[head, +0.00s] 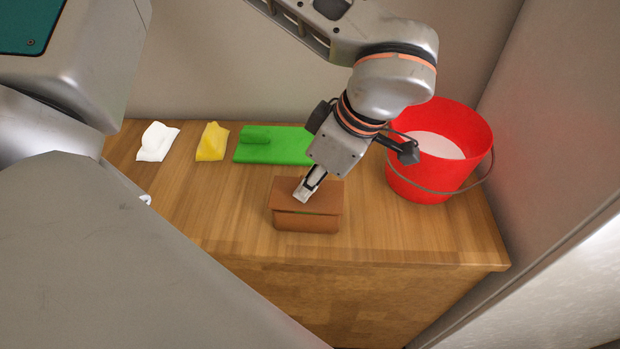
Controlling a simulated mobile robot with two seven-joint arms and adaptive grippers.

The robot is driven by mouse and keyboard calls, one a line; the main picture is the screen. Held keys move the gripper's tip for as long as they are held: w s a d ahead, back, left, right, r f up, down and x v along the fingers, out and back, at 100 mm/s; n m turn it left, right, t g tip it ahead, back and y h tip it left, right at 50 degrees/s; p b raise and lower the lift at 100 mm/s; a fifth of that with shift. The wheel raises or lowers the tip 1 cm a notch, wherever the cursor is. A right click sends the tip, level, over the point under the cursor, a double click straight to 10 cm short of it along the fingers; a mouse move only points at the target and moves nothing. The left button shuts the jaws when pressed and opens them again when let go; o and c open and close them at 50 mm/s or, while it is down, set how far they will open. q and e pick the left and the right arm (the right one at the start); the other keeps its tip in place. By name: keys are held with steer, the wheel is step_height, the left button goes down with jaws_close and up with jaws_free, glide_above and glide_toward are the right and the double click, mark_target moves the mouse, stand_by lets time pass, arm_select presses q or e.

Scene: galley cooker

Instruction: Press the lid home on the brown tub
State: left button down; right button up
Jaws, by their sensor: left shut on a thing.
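The brown tub (306,224) stands on the wooden counter near its front edge. Its brown lid (325,198) lies over the top, with a thin dark line between lid and tub along the front. I cannot tell from this angle how far the lid is seated at the back. My left gripper (303,194) points down at the middle of the lid. Its fingers are shut on the lid, and they hide the part between them. My right gripper is not in view.
A red bucket (408,185) with a wire handle stands close on the right, by the side wall. Behind the tub lie a green block-topped slab (292,150), a yellow item (212,142) and a white item (156,142). The wooden counter (225,215) is clear left of the tub.

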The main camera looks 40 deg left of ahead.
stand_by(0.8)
arm_select(q)
steer(key=c, duration=1.8)
jaws_free()
steer(key=o, duration=0.4)
steer(key=shift+o, duration=0.2)
